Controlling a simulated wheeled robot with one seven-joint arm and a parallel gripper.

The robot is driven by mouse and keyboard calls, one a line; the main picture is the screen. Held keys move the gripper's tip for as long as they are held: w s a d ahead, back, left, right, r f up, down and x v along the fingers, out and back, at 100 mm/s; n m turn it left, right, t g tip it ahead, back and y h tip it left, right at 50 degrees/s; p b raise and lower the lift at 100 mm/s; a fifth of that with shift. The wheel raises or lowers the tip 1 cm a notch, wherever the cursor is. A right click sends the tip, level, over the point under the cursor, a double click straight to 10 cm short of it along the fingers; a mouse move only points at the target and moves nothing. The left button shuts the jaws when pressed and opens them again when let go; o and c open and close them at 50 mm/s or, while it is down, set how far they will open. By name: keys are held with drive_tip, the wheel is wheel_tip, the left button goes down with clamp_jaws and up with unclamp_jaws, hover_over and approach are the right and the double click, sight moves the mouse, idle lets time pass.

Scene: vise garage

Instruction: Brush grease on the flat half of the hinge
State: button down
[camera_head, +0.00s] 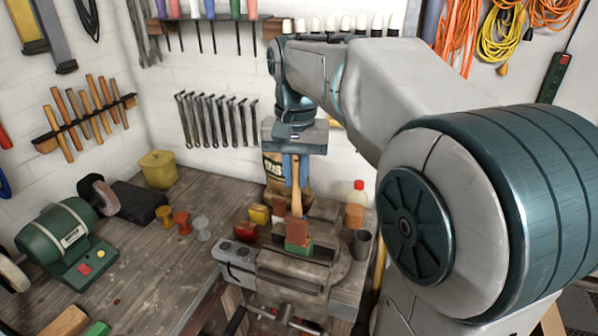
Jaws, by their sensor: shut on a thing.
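My gripper (294,183) points down over the bench vise (300,268), its blue fingers shut on a slim wooden-handled tool, which looks like the brush (297,203). The tool's lower end is just above or against a rusty-brown upright piece (297,232) at the vise jaws; I cannot tell if they touch. This brown piece may be part of the hinge. A green piece (299,248) sits at its foot. The hinge's flat half and the bristles cannot be made out clearly at this size. No grease is clearly visible.
A red item (246,232) and a yellow item (259,214) stand left of the vise. A dark cup (361,244) and a red-capped bottle (356,204) stand right. A green bench grinder (66,240) and several spools (182,222) are on the left bench.

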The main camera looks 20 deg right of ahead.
sight(295, 156)
drive_tip(key=shift+s+d, duration=0.1)
drive_tip(key=shift+s+d, duration=0.35)
drive_tip(key=shift+d, duration=0.2)
drive_tip(key=shift+w+a, duration=0.1)
drive_tip(key=shift+a, duration=0.05)
drive_tip(key=shift+w+a+f, duration=0.1)
drive_tip(key=shift+w+a, duration=0.2)
drive_tip(key=shift+a, duration=0.25)
wheel_tip(295, 156, up, 6)
drive_tip(key=p, duration=0.5)
drive_tip(key=shift+w+f, duration=0.1)
drive_tip(key=shift+f, duration=0.15)
drive_tip(key=shift+r, duration=1.3)
